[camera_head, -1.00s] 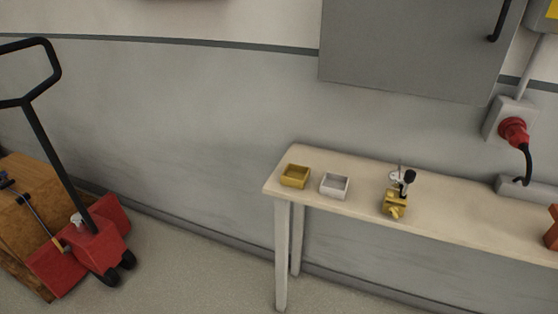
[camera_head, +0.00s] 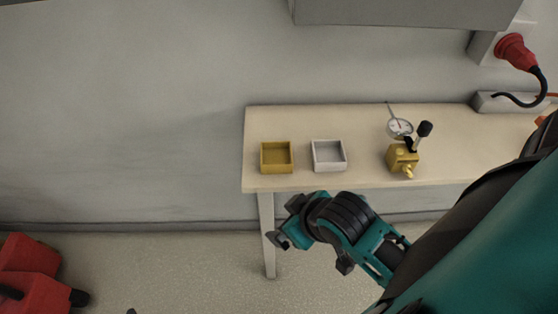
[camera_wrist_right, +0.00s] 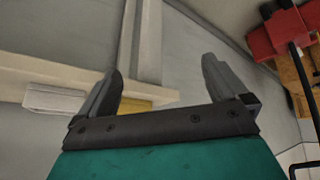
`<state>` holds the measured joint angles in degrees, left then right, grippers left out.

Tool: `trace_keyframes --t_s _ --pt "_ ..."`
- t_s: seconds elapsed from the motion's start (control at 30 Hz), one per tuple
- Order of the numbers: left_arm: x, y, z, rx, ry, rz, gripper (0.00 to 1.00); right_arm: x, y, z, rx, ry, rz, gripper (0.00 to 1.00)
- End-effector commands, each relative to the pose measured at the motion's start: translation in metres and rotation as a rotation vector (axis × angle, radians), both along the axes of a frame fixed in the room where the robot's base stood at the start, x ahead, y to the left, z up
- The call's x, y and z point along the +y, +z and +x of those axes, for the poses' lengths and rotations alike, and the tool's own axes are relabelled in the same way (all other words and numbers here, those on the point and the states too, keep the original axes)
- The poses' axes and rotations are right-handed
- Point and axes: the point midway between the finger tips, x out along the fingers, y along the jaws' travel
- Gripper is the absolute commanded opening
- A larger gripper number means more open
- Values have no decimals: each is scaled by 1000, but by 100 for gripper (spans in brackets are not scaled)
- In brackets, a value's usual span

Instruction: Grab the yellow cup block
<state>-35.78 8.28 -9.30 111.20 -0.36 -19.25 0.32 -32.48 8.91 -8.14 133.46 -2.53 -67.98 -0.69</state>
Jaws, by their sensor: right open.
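The yellow cup block (camera_head: 276,157), a small square open-topped box, sits on the left end of the narrow table (camera_head: 365,120). In the right wrist view the yellow cup block (camera_wrist_right: 136,104) is partly hidden behind one finger. My right gripper (camera_head: 280,228) is in front of the table's front edge, below the yellow cup block in the picture and apart from it. The right wrist view shows its two fingers (camera_wrist_right: 160,66) spread with nothing between them. My left gripper cannot be made out.
A white open box (camera_head: 328,155) stands just right of the yellow one. Further right are a brass-coloured block (camera_head: 402,159) and a dial gauge (camera_head: 400,128). A red plug with cable (camera_head: 515,52) hangs on the wall. Red equipment (camera_head: 30,268) stands on the floor at left.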

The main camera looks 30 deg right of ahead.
Motion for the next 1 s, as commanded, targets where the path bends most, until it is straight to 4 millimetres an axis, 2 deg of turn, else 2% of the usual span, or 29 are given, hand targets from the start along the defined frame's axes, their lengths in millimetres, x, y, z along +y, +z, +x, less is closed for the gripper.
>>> trace_keyframes --t_s 0.03,0.1,0.27,0.37,0.47,0.6,0.7,0.8,0.9,1.0 --pt "0 -2 0 0 0 0 43 -9 16 19 -77 33 -68 100" --pt "0 -2 0 0 -1 1 43 -17 32 41 -179 76 -145 100" --pt "0 -2 0 0 0 0 43 -24 65 81 -387 171 -284 100" --pt "0 -2 0 0 -1 -1 43 -25 93 106 -540 250 -387 100" --pt "0 -3 -1 2 -1 0 43 -20 131 132 -729 361 -523 100" --pt "-1 -3 -1 3 -1 -1 43 4 196 158 -1065 611 -790 100" --pt "-1 -4 -1 3 -1 -1 43 33 233 161 -1312 860 -1018 100" --pt "-1 -4 -2 3 -1 -1 43 60 248 151 -1510 1153 -1241 100" --pt "-1 -5 -2 3 -1 -1 43 75 241 136 -1642 1495 -1453 100" --pt "-1 -5 -2 3 -1 -1 43 68 216 124 -1681 1894 -1633 100"
